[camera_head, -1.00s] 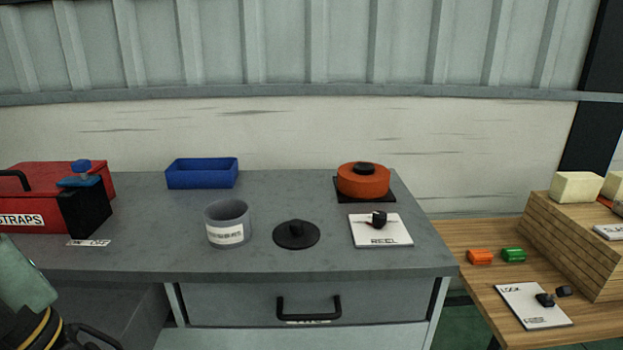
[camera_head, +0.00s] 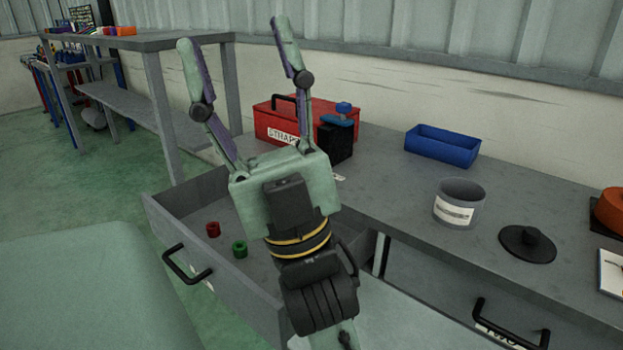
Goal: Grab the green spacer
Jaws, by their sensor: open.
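The green spacer (camera_head: 239,249) is a small ring lying in the open drawer (camera_head: 262,303), at its left part. A red spacer (camera_head: 213,229) of like shape lies just behind it, to its left. My gripper (camera_head: 234,32) is open and empty, its two fingers pointing up in the picture and spread wide. It is in front of the drawer in this view, and its wrist hides the right part of the drawer's inside. The green spacer shows just left of my wrist, apart from it.
A red STRAPS box (camera_head: 276,121) stands on the grey workbench (camera_head: 400,200) behind my gripper. A blue bin (camera_head: 442,145), a grey cup (camera_head: 459,203) and a black lid (camera_head: 527,244) stand farther right. A grey shelf table (camera_head: 130,42) is at the back left.

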